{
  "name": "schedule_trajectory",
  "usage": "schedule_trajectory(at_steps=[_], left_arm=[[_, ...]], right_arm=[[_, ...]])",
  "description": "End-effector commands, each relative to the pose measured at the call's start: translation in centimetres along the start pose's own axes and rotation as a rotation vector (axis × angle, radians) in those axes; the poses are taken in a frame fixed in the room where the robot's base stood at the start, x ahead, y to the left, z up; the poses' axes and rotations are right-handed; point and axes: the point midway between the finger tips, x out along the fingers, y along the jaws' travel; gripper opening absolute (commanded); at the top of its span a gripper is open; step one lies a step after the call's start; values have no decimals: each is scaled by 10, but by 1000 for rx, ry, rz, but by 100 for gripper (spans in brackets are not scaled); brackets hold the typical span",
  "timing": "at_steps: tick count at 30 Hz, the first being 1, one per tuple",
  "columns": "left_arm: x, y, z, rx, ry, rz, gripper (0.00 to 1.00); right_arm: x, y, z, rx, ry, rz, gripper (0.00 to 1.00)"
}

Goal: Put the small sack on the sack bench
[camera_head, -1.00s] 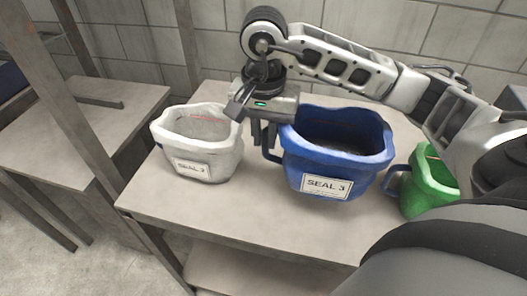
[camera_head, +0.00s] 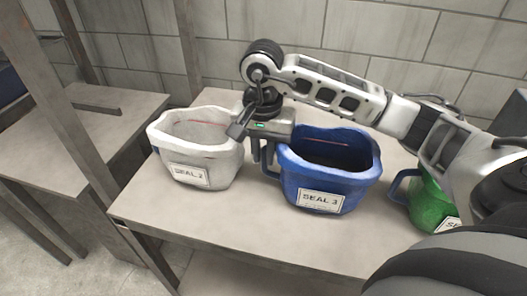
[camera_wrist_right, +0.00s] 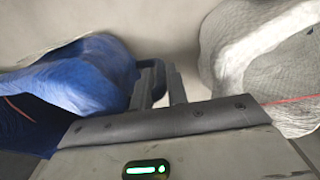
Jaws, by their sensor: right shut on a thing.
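A blue sack (camera_head: 330,187) labelled SEAL 3 is at the middle of a grey bench (camera_head: 245,230), upright, with its base at or very near the top. My right gripper (camera_head: 263,162) points down at the sack's left side and is shut on its side handle. The wrist view shows the blue sack (camera_wrist_right: 80,75) on the left and the handle by the fingers (camera_wrist_right: 163,85). A white sack (camera_head: 205,160), label seemingly SEAL 2, stands just left of the gripper. A green sack (camera_head: 432,203) is at the right, partly hidden by my arm. My left gripper is out of view.
In the wrist view the white sack (camera_wrist_right: 250,50) is close to the fingers on the right. A second, lower grey table (camera_head: 75,135) stands at the left beyond a post. A tiled wall (camera_head: 350,35) is behind. The bench's front strip is clear.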

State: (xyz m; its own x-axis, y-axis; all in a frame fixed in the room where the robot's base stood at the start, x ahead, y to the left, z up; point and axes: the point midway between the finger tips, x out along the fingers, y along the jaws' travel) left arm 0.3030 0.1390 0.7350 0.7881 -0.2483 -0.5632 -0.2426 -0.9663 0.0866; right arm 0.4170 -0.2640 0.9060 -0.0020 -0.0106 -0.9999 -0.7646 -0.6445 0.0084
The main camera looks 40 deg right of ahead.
Motion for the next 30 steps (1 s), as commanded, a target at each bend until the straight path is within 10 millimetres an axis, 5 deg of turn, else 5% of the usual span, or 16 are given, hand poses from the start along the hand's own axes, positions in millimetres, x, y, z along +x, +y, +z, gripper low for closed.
schedule_trajectory(at_steps=[1, 3, 16, 30], left_arm=[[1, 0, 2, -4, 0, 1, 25], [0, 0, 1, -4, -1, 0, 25], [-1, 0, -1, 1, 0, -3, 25], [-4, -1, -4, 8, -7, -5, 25]], right_arm=[[2, 0, 0, 0, 0, 0, 18], [1, 0, 0, 0, 0, 0, 37], [-9, -1, 0, 0, 2, -3, 37], [-105, 0, -1, 2, 4, -2, 37]])
